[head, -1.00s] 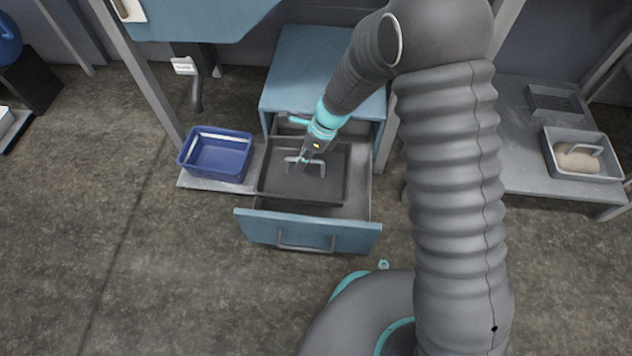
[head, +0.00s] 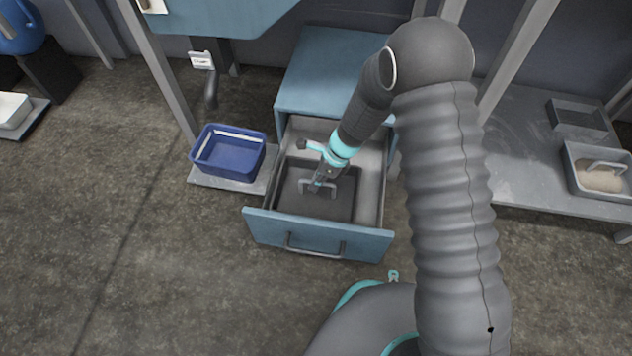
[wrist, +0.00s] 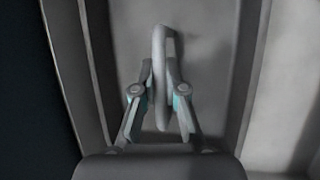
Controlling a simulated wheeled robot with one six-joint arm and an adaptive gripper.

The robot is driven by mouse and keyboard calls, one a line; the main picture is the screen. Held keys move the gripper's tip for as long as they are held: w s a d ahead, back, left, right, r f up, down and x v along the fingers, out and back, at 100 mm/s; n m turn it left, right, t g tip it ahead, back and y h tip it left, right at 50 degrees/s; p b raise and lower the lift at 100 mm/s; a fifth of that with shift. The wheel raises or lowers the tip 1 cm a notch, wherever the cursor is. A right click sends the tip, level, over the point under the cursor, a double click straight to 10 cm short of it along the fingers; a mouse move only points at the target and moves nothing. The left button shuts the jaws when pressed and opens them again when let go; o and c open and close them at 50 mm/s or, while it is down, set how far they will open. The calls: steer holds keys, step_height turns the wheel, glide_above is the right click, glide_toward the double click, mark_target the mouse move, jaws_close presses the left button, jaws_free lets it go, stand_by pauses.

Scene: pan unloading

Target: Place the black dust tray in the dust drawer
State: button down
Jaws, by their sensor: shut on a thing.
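The black dust tray (head: 290,196) is inside the open dust drawer (head: 318,233), toward its left side in the head view. Its grey handle (head: 330,188) stands up from the middle. My gripper (head: 318,186) is shut on this handle; the wrist view shows the two fingers (wrist: 160,75) on either side of the handle bar (wrist: 160,110). The tray looks low and level in the drawer. Whether its underside touches the drawer floor cannot be told. A strip of pale drawer floor shows to the right of the tray.
A blue bin (head: 228,155) stands on a low plate just left of the drawer. A blue cabinet top (head: 335,75) rises behind it. At the right, a grey bench (head: 520,165) holds a handled tray with tan material (head: 600,178). Open floor lies at the left front.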

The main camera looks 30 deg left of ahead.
steer(key=shift+f, duration=0.1)
steer(key=c, duration=1.2)
jaws_free()
steer(key=p+v, duration=0.2)
steer(key=v, duration=1)
